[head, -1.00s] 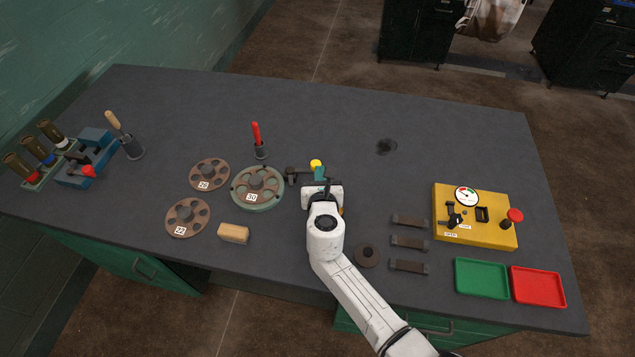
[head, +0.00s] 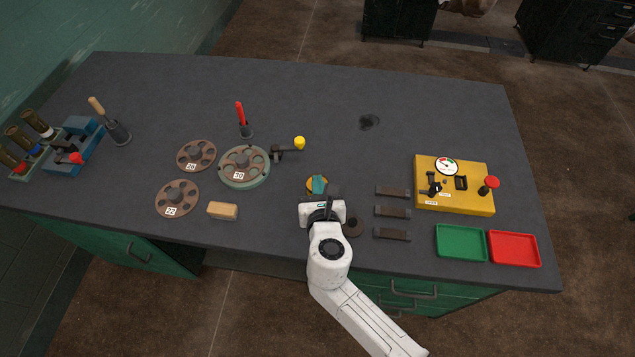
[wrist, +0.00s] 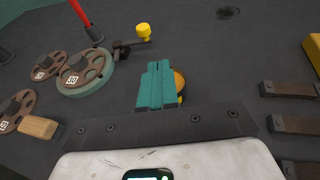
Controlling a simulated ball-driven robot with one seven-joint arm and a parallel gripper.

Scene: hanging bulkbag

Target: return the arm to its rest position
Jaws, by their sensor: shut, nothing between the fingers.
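My white arm reaches in from the bottom right of the head view, over the front part of the dark bench (head: 300,90). My gripper (head: 318,184) has teal fingers, which are closed together and hold nothing. The fingers also show in the wrist view (wrist: 157,82). They hang above the bench, in front of an orange-yellow round thing (wrist: 179,82) that they partly hide. A black crank with a yellow knob (head: 299,143) lies beyond the gripper, apart from it.
Wheels marked 20 (head: 197,155), 30 (head: 244,166) and 22 (head: 178,197) lie to the left, near a tan block (head: 222,210). Dark bars (head: 392,212), a yellow gauge box (head: 455,185), and green (head: 460,243) and red (head: 514,248) trays lie right. The bench's back middle is mostly clear.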

